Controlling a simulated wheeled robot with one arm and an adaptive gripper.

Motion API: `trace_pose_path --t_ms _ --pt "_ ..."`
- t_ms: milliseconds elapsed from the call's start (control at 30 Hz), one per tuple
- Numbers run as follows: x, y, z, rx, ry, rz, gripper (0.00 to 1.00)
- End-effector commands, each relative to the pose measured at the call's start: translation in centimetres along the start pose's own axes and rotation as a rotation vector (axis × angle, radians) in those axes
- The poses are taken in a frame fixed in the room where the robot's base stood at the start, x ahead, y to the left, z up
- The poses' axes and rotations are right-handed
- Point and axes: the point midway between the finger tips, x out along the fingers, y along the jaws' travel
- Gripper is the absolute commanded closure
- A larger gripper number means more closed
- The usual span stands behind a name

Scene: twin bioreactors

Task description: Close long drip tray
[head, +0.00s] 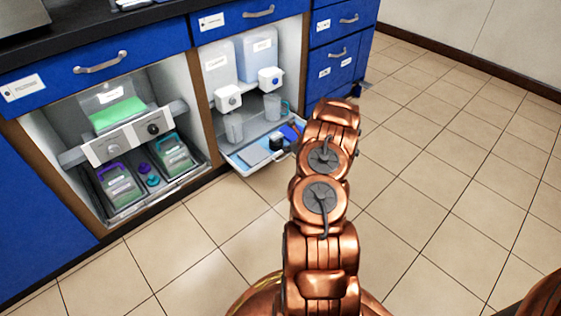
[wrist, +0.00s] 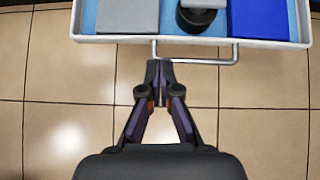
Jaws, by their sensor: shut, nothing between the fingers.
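The long drip tray (head: 247,172) sticks out from the bottom of the open right-hand cabinet bay in the head view. In the wrist view its pale front rim (wrist: 112,39) crosses the top, with a thin wire handle (wrist: 205,62) projecting from it. My gripper (wrist: 159,68) is shut and empty. Its tips appear just below the left end of the handle; I cannot tell whether they touch it. In the head view my arm hides the gripper and part of the tray's right side.
In the tray lie a grey block (wrist: 127,16), a dark round item (wrist: 197,16) and a blue block (wrist: 264,18). Two containers with taps (head: 228,97) stand behind, with cups below. The left bay holds a bioreactor unit (head: 130,138). Tiled floor (head: 450,170) is clear at right.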

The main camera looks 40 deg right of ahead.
Motion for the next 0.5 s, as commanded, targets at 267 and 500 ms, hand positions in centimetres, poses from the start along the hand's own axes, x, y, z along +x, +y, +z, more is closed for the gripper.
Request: trace_pose_path --t_ms 267,500 --pt "1.5 -1.6 -2.6 0.054 0.008 -0.031 1.0" --pt "4.6 -1.6 -2.5 0.048 0.007 -0.03 1.0"
